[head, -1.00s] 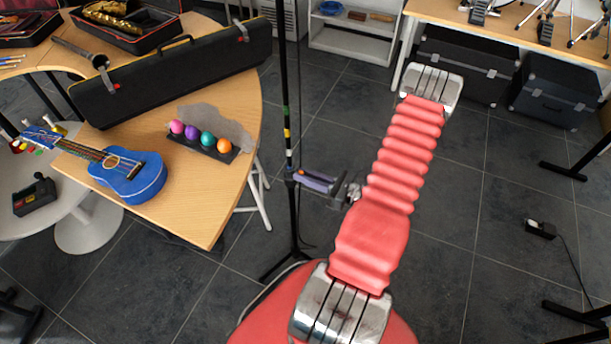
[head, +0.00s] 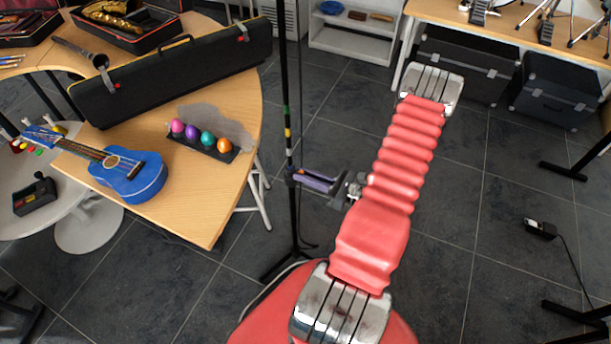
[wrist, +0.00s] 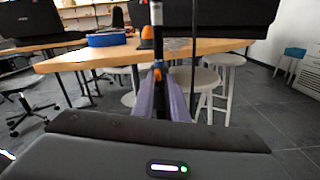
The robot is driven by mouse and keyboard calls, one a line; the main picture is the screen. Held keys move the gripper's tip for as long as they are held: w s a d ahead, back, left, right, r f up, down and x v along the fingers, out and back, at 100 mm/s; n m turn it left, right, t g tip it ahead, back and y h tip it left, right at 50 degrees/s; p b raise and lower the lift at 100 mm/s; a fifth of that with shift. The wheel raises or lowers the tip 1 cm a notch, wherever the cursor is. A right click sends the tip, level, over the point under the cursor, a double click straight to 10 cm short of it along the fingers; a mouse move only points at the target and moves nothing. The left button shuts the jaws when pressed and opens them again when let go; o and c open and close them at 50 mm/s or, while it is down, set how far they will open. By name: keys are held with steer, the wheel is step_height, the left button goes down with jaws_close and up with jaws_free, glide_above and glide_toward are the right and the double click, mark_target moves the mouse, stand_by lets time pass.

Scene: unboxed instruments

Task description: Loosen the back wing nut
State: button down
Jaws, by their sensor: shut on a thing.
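A thin black stand pole (head: 288,110) with green and yellow bands rises from the floor right of the wooden table. It also shows upright in the wrist view (wrist: 157,25), straight ahead. My gripper (head: 298,176) reaches the pole from the right, with its purple fingers level. In the wrist view my gripper (wrist: 158,77) is shut at the pole, around a small part of the stand near an orange piece. The wing nut itself is hidden between the fingertips or too small to make out.
The wooden table (head: 225,185) left of the pole carries a blue ukulele (head: 130,178), a long black case (head: 170,75) and coloured egg shakers (head: 207,140). A stool (wrist: 226,65) stands beyond the table edge. The grey floor right of my arm is mostly clear.

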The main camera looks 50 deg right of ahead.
steer(key=shift+d, duration=0.15)
steer(key=c, duration=1.7)
jaws_free()
steer(key=shift+c, duration=0.2)
steer(key=v, duration=1.3)
steer(key=shift+s, duration=0.4)
